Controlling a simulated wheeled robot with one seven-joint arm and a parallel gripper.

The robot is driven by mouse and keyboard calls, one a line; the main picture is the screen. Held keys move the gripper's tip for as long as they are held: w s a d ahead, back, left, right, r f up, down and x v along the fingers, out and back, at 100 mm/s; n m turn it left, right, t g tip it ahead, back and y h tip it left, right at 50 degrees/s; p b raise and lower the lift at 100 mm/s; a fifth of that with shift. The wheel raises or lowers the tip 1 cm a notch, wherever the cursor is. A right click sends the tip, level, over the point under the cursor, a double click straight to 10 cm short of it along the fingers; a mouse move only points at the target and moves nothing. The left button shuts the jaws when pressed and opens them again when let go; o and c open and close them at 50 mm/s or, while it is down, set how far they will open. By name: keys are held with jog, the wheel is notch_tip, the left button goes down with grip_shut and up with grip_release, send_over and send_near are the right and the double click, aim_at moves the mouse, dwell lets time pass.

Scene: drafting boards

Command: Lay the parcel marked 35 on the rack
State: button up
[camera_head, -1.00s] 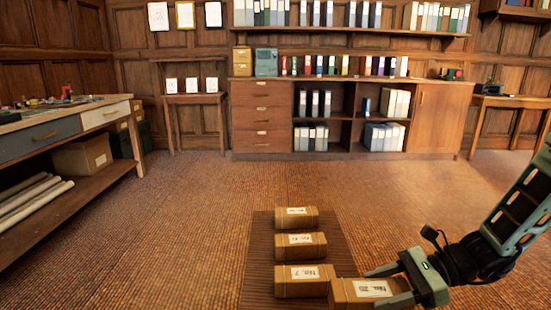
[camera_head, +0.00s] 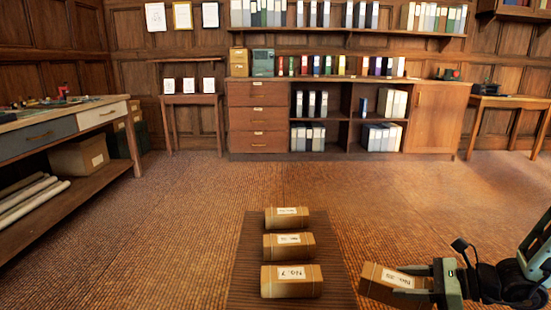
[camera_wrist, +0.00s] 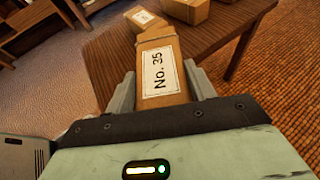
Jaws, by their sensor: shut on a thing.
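The parcel marked No. 35 (camera_head: 385,283) is a brown box with a white label. My gripper (camera_head: 422,283) is shut on it, coming from the right. In the wrist view the parcel (camera_wrist: 160,62) sits between the two fingers, its label reading No. 35. It is held beside the right edge of a low dark wooden table (camera_head: 335,275), with a gap between them in the head view. I cannot tell whether this table is the rack.
Three similar parcels stand in a row on the table; the nearest is No. 7 (camera_head: 291,282). Bare strips of tabletop lie beside them. A workbench (camera_head: 95,180) stands at left, a cabinet (camera_head: 440,120) at the back. The floor between is clear.

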aim_at(428, 283)
jog(key=d, duration=0.1)
jog(key=d+m+t, duration=0.1)
jog(key=d+f, duration=0.1)
jog(key=shift+w+h, duration=0.4)
notch_tip(428, 283, up, 24)
jog(key=p, duration=3.1)
jog(key=shift+a, duration=0.15)
